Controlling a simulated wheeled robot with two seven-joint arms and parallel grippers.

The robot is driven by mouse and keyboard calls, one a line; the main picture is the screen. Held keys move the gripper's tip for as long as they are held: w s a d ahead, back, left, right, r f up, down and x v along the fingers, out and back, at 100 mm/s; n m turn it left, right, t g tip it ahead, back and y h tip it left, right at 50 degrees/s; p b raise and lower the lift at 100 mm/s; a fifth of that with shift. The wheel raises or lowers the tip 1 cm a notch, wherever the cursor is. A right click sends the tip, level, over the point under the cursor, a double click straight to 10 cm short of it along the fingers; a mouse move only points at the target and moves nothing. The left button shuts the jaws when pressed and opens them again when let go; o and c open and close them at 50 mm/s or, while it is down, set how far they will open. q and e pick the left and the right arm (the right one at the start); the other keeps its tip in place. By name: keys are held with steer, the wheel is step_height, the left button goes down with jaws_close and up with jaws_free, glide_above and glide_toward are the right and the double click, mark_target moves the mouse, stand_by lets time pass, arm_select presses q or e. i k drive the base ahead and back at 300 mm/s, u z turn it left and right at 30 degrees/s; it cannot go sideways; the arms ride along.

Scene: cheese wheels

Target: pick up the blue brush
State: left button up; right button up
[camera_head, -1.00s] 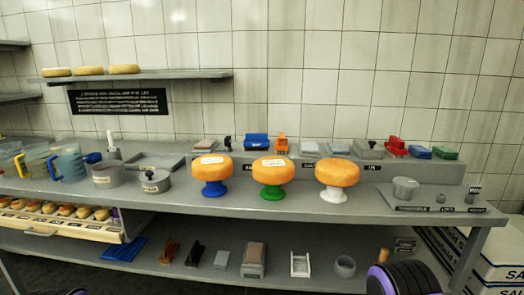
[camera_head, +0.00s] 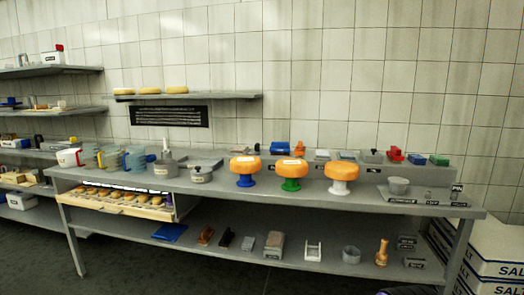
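A blue item (camera_head: 279,148), possibly the blue brush, lies on the raised back ledge of the workbench (camera_head: 120,185), left of a small orange item (camera_head: 299,148). It is too small to make out bristles. Another blue item (camera_head: 416,158) sits farther right on the ledge, between a red and a green one. Neither of my grippers is in view.
Three orange cheese wheels stand on a blue, a green and a white stand (camera_head: 342,188) in front of the ledge. Jugs and pots (camera_head: 200,175) are to the left. A blue flat item (camera_head: 169,232) lies on the lower shelf. Salt boxes (camera_head: 490,255) stand at the right.

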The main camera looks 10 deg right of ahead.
mark_target(277, 148)
steer(key=u, duration=0.65)
steer(key=i, duration=1.45)
steer(key=z, duration=0.4)
